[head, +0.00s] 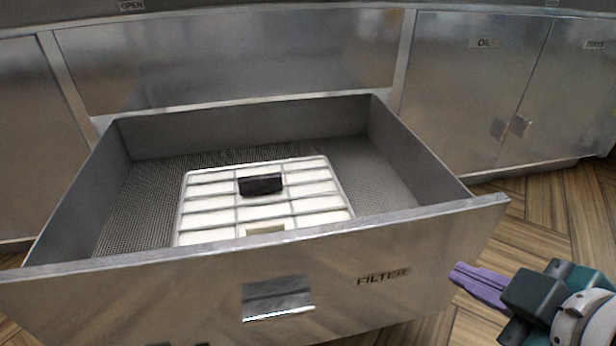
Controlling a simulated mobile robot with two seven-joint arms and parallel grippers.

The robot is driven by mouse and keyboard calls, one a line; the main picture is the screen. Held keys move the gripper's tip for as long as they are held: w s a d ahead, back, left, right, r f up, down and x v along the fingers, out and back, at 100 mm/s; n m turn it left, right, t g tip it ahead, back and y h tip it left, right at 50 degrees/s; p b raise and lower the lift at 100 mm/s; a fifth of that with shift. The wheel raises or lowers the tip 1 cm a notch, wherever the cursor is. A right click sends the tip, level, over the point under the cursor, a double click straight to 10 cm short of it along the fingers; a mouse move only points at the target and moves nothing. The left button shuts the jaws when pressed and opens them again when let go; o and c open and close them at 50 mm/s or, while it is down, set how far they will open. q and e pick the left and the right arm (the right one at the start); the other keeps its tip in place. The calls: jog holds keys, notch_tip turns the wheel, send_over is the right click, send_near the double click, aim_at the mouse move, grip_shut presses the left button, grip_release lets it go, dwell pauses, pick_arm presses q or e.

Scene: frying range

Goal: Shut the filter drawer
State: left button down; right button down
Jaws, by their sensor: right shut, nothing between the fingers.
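The filter drawer (330,262) is a steel drawer pulled well out of the range front. Its front panel carries a FILTER label (384,276) and a handle (278,298). Inside, on a mesh floor, lies a white gridded filter (215,205) with a black block (260,184) on it. My right gripper (456,273) has purple fingers, shut and empty. It is at the lower right, near the right end of the drawer front; I cannot tell whether it touches the panel. My left gripper is not in view.
Steel cabinet doors stand behind on the right, one labelled OIL (485,44), with small handles at their meeting edge. The wood-look floor (545,205) is clear to the right of the drawer.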

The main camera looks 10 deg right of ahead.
jog(key=a+f+n+t+y+b, duration=0.15)
jog(key=n+t+y, duration=0.25)
jog(key=n+y, duration=0.65)
jog(key=n+g+y+b, duration=0.1)
jog(key=n+y+b, duration=0.2)
jog(key=n+b, duration=0.45)
send_near(332, 239)
jog(key=shift+n, duration=0.5)
jog(key=p+x, duration=0.1)
jog(key=x, duration=0.5)
jog(key=shift+r+p, duration=0.1)
jog(key=shift+p, duration=0.2)
jog(key=shift+a, duration=0.1)
jog(key=shift+w, duration=0.1)
